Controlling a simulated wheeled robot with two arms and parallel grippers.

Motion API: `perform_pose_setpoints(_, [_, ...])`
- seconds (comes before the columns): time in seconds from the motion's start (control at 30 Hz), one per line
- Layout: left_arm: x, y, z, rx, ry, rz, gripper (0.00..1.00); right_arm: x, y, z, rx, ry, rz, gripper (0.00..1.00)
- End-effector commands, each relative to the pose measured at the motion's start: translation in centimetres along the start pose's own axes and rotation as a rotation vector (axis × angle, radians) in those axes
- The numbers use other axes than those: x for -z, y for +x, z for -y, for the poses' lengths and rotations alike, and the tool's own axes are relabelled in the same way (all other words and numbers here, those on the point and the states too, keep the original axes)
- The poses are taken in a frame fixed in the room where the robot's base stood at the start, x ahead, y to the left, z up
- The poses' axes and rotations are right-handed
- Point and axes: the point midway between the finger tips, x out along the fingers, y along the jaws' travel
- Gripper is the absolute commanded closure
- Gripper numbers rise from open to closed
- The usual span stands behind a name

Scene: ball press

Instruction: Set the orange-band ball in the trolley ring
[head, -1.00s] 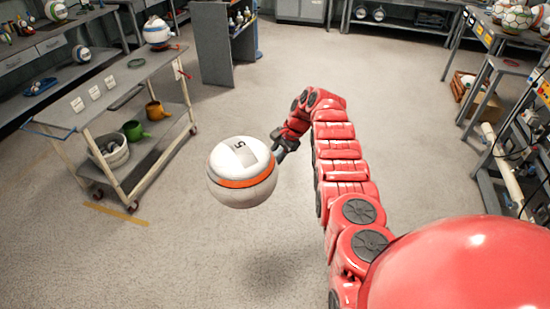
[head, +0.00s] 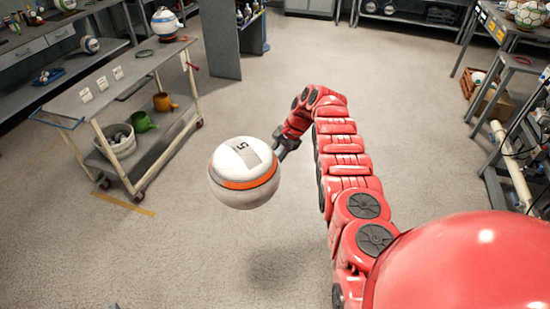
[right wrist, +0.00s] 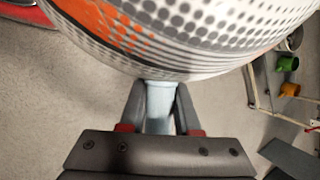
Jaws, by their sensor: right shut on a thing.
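The orange-band ball (head: 243,187), white with a grey patch marked 5, is held in the air over open floor. It fills the top of the right wrist view (right wrist: 200,30). My right gripper (head: 281,150) is at its right side; in the right wrist view (right wrist: 160,110) it is shut on a pale blue-grey stub at the ball. The trolley (head: 100,95) stands to the left, apart from the ball. My left gripper is out of view.
The trolley's lower shelf holds a grey bucket (head: 116,143), a green can (head: 141,122) and an orange can (head: 163,102). Benches line the left side, with another bench (head: 510,65) at the right. Floor between trolley and arm is clear.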

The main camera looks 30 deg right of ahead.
Motion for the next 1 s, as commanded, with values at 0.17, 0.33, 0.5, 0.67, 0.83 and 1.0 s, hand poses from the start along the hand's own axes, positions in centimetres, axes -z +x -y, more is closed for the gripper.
perform_pose_setpoints(0.17, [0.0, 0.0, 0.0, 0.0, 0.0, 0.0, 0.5, -0.3, 0.3, -0.1, -0.009, -0.01, 0.009, 1.0])
perform_pose_setpoints(0.33, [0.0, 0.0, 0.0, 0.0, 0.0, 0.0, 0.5, -0.6, 0.6, -0.1, -0.012, -0.023, 0.009, 1.0])
perform_pose_setpoints(0.5, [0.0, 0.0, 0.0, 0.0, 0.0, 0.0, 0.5, -0.8, 0.9, -0.5, -0.021, -0.036, 0.011, 1.0])
perform_pose_setpoints(0.67, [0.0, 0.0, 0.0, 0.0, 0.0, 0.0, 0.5, -1.1, 1.6, -0.4, -0.027, -0.064, 0.018, 1.0])
perform_pose_setpoints(0.83, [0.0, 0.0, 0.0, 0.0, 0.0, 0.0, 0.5, -1.4, 2.1, -0.4, -0.033, -0.083, 0.026, 1.0])
perform_pose_setpoints(1.0, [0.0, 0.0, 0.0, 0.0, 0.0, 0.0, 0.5, -1.7, 2.4, -0.4, -0.037, -0.097, 0.029, 1.0])
